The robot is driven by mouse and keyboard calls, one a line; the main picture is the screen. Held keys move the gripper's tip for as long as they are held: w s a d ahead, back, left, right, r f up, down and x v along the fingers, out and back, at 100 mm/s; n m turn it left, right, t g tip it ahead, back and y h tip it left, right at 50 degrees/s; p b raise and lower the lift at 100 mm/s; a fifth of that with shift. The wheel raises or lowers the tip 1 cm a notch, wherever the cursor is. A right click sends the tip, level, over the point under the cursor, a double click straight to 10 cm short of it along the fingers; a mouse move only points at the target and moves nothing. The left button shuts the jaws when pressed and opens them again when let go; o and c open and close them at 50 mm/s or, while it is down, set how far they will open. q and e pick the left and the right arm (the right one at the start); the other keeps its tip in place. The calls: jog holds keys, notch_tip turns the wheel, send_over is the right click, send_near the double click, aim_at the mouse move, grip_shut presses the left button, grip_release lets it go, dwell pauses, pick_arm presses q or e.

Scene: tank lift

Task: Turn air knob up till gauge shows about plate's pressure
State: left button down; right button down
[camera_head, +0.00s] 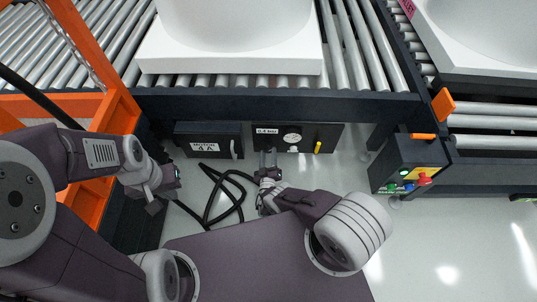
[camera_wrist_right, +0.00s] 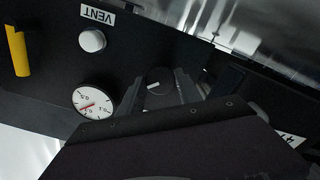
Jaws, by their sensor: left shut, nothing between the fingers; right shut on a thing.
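The dark air knob (camera_wrist_right: 160,80), with a white pointer mark, is on the black panel between the fingers of my right gripper (camera_wrist_right: 160,88). That gripper (camera_head: 268,157) is shut on it; in the head view the fingers hide the knob. The white round gauge (camera_head: 292,138) is just right of the gripper; it also shows in the wrist view (camera_wrist_right: 94,101), tilted, with a red needle whose exact reading I cannot make out. A small white plate (camera_head: 267,131) above the gripper seems to read about 0.4 bar. My left gripper (camera_head: 175,184) is shut and empty, off to the left.
A yellow handle (camera_head: 318,147) and a white VENT button (camera_wrist_right: 92,40) share the panel. A labelled dark box (camera_head: 208,141) is left of it. A black hose (camera_head: 222,181) loops on the floor. A button box (camera_head: 409,163) stands right. A roller conveyor (camera_head: 360,45) runs above.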

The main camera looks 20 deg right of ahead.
jog(key=shift+m, duration=0.8)
jog(key=shift+f, duration=0.1)
jog(key=c, duration=0.8)
grip_release()
